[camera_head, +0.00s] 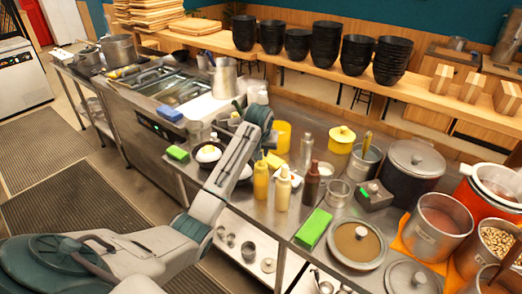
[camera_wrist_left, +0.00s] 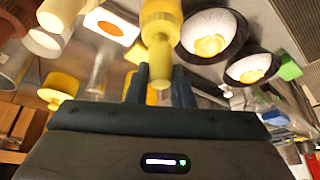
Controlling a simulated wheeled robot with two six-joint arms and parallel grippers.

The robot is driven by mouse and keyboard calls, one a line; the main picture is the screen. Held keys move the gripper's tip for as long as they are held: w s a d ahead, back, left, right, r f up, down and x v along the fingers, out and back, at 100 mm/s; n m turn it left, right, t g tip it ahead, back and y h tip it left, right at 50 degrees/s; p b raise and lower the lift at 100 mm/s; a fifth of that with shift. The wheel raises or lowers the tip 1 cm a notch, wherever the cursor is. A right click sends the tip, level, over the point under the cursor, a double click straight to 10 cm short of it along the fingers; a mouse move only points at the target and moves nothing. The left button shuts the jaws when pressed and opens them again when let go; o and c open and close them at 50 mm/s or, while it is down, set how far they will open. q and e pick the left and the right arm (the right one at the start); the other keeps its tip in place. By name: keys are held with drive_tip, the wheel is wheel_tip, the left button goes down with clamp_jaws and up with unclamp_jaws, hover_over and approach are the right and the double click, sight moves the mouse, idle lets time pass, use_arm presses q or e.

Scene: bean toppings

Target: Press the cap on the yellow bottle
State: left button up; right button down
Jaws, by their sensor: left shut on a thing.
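The yellow bottle (camera_head: 261,181) stands upright on the steel counter, left of a cream bottle (camera_head: 282,190) and a dark brown bottle (camera_head: 311,186). In the left wrist view the yellow bottle (camera_wrist_left: 160,18) points its narrow yellow cap (camera_wrist_left: 159,65) toward my left gripper (camera_wrist_left: 161,92). The dark fingers sit on both sides of the cap tip and are shut on it. In the head view my left arm reaches over the counter, and its wrist hangs just above the yellow bottle; the fingertips are hard to make out there. My right gripper is out of view.
Close by are bowls (camera_head: 208,153), a green sponge (camera_head: 178,153), a green box (camera_head: 314,229) and a yellow-lidded container (camera_head: 341,139). Pots and a lidded pan (camera_head: 356,244) crowd the right side. Black bowl stacks (camera_head: 326,45) line the back shelf.

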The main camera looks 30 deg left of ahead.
use_arm(q)
drive_tip(key=shift+f, duration=0.15)
drive_tip(key=shift+f, duration=0.4)
drive_tip(key=shift+p, duration=0.45)
drive_tip(key=shift+f+p, duration=0.15)
drive_tip(key=shift+p, duration=0.15)
drive_tip(key=o, duration=1.3)
